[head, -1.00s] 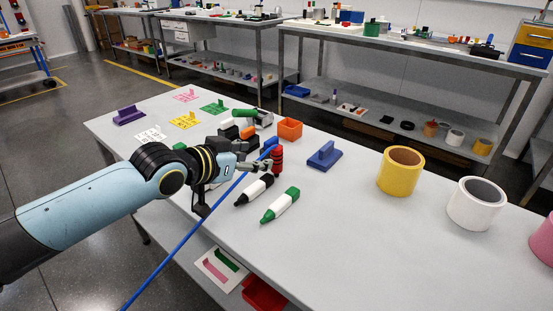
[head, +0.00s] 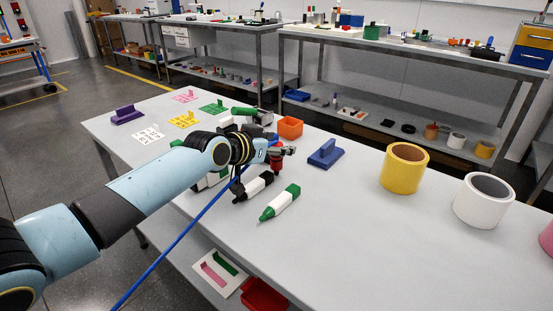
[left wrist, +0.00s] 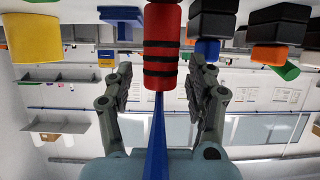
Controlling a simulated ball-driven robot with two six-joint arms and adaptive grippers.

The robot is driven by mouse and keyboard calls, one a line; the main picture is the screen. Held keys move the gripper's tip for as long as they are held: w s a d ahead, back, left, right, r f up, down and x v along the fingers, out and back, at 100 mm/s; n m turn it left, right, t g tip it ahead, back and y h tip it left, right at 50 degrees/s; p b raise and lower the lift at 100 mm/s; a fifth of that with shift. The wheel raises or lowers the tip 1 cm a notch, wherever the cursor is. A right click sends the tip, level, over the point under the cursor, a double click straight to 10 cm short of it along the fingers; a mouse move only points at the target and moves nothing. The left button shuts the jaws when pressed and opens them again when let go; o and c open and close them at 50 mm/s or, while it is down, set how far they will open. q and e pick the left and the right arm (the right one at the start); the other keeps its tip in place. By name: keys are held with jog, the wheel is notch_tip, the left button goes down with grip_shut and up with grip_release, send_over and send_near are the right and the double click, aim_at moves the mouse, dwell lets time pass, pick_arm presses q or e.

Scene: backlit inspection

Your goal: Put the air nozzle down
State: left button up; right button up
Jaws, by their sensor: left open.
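The air nozzle (left wrist: 161,48) is a red cylinder with black bands and a blue hose (left wrist: 157,140). In the left wrist view it lies between the fingers of my left gripper (left wrist: 161,75), with a gap on each side. In the head view, the red nozzle (head: 277,166) shows at the table top (head: 345,215), partly hidden by my left gripper (head: 287,151). My left gripper is open. My right gripper is not in view.
A black-and-white marker (head: 254,187) and a green-and-white marker (head: 280,203) lie in front. An orange bin (head: 290,127) and a blue block with an upright handle (head: 325,154) stand close by. Yellow (head: 404,170) and white (head: 483,203) rolls stand right, with clear table between.

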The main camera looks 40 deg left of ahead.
pick_arm(q)
grip_shut()
jog(key=shift+r, duration=0.1)
dwell(0.3)
